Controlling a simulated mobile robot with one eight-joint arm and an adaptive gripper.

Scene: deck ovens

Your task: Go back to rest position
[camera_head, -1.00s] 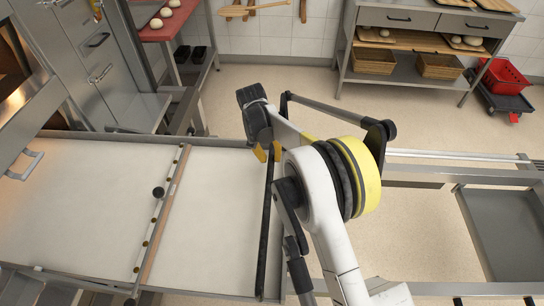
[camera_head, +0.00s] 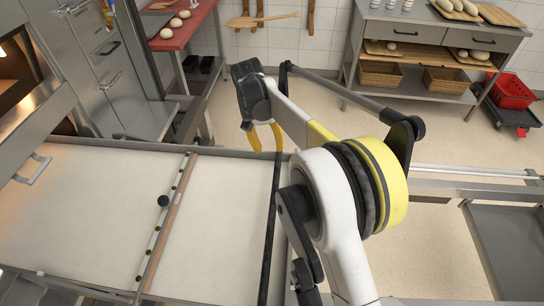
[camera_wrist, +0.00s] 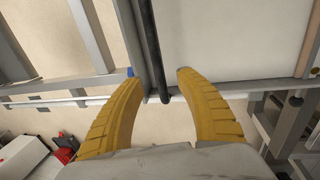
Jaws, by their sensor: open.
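My gripper (camera_head: 265,136) has two yellow ribbed fingers. In the head view it hangs at the far edge of the pale loading surface (camera_head: 90,215), near the upper end of the dark bar. In the wrist view my gripper (camera_wrist: 157,75) shows its fingers spread well apart with nothing between them. Below the fingers are the dark bar (camera_wrist: 150,45) and a metal frame rail. My white and yellow arm covers part of the frame and floor in the head view.
An oven handle (camera_head: 33,168) is at the left. A red-topped table (camera_head: 180,22) with dough balls stands at the back left. A steel table (camera_head: 440,25) with baskets stands at the back right, beside a red crate (camera_head: 512,88) on a dolly. Open floor (camera_head: 300,80) lies between them.

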